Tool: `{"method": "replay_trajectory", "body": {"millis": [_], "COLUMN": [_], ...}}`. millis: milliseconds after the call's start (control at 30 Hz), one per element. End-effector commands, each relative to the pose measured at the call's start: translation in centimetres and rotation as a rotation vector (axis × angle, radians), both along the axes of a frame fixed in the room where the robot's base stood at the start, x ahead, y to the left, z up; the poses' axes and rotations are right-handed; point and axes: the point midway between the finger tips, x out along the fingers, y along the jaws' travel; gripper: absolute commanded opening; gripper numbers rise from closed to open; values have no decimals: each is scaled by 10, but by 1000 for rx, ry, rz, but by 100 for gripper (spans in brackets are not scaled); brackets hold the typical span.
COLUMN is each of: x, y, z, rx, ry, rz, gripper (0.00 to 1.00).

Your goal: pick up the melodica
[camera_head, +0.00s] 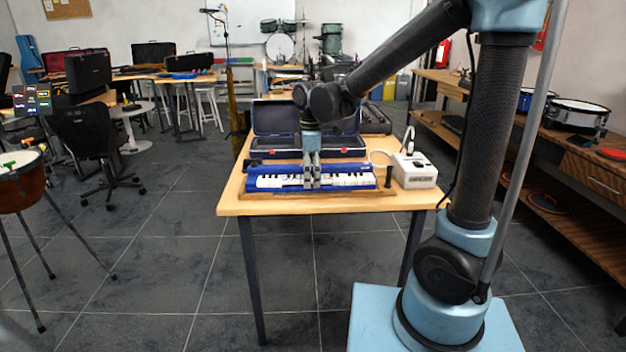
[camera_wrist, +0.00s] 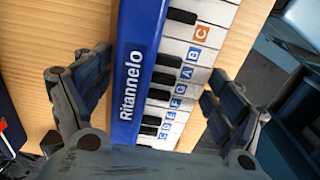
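The melodica (camera_head: 270,182) is blue with white and black keys and lies across the front of the wooden table. In the wrist view its keyboard (camera_wrist: 175,85) carries coloured letter stickers beside the blue edge marked "Ritannelo". My gripper (camera_head: 312,182) points down over the middle of the melodica and hides a few keys. In the wrist view my gripper (camera_wrist: 155,80) is open, one finger on each side of the melodica's width. No finger clearly touches it; the exact height above the table is hard to tell.
The table (camera_head: 233,195) bears an open dark case (camera_head: 275,120) behind the melodica and a white box (camera_head: 414,172) with a cable to its right. A small dark upright object (camera_head: 388,177) stands between. A wooden shelf (camera_head: 590,150) with drums is far right.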

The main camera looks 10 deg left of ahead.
Motion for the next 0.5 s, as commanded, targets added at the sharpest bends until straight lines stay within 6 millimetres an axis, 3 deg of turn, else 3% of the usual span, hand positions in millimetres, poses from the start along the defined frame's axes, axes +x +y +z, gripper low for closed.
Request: {"method": "replay_trajectory", "body": {"millis": [33,200,500], "x": [0,0,1], "y": [0,0,0], "z": [0,0,1], "rx": [0,0,1], "ry": [0,-1,-3], "rz": [0,0,-1], "gripper": [63,24,23]}}
